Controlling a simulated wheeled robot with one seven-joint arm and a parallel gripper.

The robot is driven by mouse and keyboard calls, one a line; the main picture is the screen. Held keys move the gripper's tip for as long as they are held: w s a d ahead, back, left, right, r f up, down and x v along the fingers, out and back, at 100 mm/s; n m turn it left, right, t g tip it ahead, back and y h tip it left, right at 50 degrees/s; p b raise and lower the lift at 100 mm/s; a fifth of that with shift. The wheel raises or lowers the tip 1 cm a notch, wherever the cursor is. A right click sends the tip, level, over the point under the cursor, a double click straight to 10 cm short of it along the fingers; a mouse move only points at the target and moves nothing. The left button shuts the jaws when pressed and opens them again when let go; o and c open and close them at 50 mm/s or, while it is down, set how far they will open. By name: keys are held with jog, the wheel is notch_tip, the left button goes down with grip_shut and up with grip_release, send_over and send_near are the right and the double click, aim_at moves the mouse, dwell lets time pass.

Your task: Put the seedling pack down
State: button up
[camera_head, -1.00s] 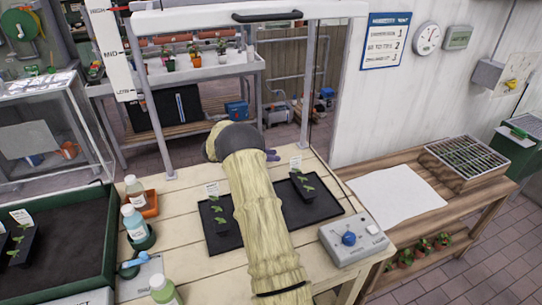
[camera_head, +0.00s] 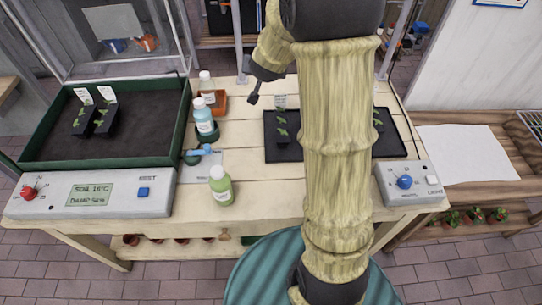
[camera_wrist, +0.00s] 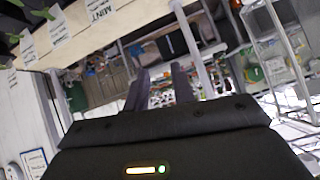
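Two seedling packs, dark with green sprouts and white labels, stand side by side in the soil of the green-walled tray (camera_head: 180,125): one at left (camera_head: 82,120), one at right (camera_head: 108,120). Another seedling pack (camera_head: 281,140) stands on the black mat (camera_head: 398,146). A further pack (camera_head: 377,119) on the mat is partly hidden by my arm. My gripper (camera_head: 253,98) is raised over the back of the bench, left of the mat. In the wrist view its two fingers (camera_wrist: 160,88) stand apart with nothing between them.
Several bottles, including a blue one (camera_head: 204,117) and a green one (camera_head: 220,186), stand between tray and mat. A control box (camera_head: 410,182) sits at the bench's right. A clear case (camera_head: 110,35) is behind the tray. A white sheet (camera_head: 465,153) lies on the right shelf.

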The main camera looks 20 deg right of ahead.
jog(key=s+a+f+n+g+y, duration=0.1)
jog(key=s+a+g, duration=0.1)
jog(key=s, duration=0.7)
jog(key=s+a+f+n+g+y, duration=0.1)
jog(key=s+a+f+n+g, duration=0.1)
jog(key=s, duration=0.6)
jog(key=s+a+f+n+g, duration=0.2)
jog(key=s+a+g, duration=0.1)
jog(key=s, duration=0.6)
jog(key=shift+s+a+f+y, duration=0.15)
jog(key=shift+s+a+y, duration=0.15)
jog(key=shift+a+y, duration=0.1)
